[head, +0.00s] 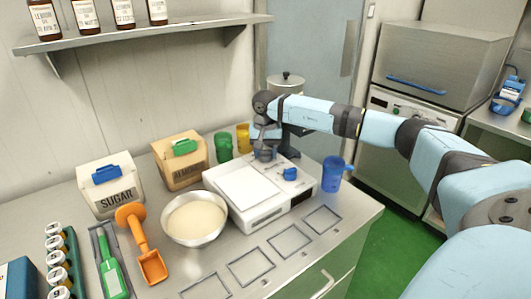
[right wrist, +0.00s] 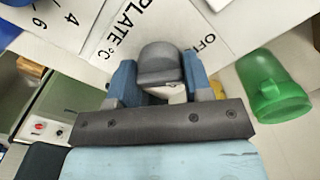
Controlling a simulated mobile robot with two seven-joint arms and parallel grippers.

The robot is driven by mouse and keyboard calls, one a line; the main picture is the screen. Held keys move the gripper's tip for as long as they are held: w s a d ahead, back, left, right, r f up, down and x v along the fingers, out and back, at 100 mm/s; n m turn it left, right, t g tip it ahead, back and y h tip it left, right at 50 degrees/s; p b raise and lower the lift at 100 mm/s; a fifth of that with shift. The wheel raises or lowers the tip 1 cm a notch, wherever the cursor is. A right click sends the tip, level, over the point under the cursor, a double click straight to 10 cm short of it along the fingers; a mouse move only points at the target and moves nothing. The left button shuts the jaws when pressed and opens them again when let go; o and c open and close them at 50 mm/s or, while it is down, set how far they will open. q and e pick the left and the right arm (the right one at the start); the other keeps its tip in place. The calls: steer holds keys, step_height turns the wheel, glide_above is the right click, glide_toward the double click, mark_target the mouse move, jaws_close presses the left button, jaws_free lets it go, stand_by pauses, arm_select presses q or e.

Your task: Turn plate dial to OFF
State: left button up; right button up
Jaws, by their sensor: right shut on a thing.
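The white hot plate unit (head: 262,212) stands on the steel counter, with a pale square top plate and a blue knob (head: 290,174) on its upper face. In the right wrist view the words PLATE °C and OFF show on its white panel (right wrist: 105,48). The dark grey plate dial (right wrist: 160,65) sits between the two blue fingers of my right gripper (right wrist: 163,86), which is shut on it. In the head view my right gripper (head: 264,150) is at the unit's back edge, and the dial's pointer direction cannot be told. My left gripper is out of view.
A blue mug (head: 332,174) stands right of the unit, green (head: 223,147) and yellow (head: 243,138) mugs behind it. A bowl of pale mix (head: 194,218), orange scoop (head: 146,248) and sugar bin (head: 107,185) are to the left. A lidded pot (head: 287,87) stands behind my arm.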

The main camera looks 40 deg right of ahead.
steer(key=shift+r+n, duration=0.1)
steer(key=shift+n, duration=1.5)
steer(key=o, duration=0.9)
step_height(320, 180, up, 14)
steer(key=shift+f, duration=0.1)
steer(key=shift+f, duration=0.1)
